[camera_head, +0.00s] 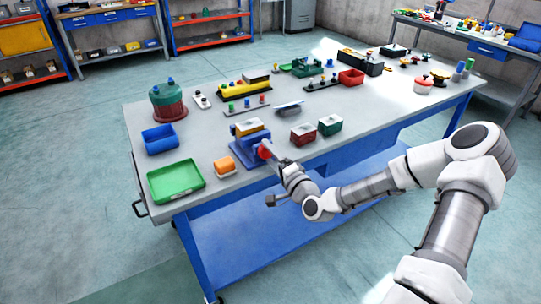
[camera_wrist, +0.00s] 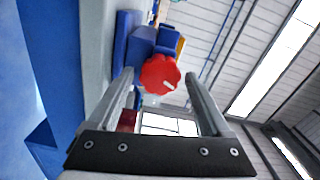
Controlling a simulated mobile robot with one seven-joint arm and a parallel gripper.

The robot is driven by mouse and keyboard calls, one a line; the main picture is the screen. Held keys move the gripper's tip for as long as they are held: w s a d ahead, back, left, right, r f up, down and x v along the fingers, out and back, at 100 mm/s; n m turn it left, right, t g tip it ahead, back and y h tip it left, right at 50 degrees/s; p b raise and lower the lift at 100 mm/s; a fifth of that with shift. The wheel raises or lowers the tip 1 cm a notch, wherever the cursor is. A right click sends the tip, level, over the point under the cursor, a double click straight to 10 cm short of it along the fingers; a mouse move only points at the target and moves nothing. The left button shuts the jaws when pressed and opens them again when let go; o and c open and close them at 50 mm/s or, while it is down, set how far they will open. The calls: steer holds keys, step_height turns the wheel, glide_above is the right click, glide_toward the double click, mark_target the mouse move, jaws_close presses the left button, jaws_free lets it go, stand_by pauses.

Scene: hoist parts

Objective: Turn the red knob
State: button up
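The red knob (camera_head: 264,150) sits on the front of a blue device with an orange top (camera_head: 249,130), near the front edge of the workbench. In the wrist view the knob (camera_wrist: 160,74) is a lobed red disc with a pale mark, just beyond and between the two fingertips. My gripper (camera_wrist: 162,80) is open, one finger on each side of the knob's line, with a visible gap. In the head view my gripper (camera_head: 274,156) reaches the knob from the right; its fingers are small there, and contact cannot be told.
Several parts fill the back.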

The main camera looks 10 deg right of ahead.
steer(key=shift+o, duration=0.4)
steer(key=shift+s+d, duration=0.1)
steer(key=shift+s, duration=0.1)
steer(key=p+v, duration=0.2)
steer(key=v, duration=1.5)
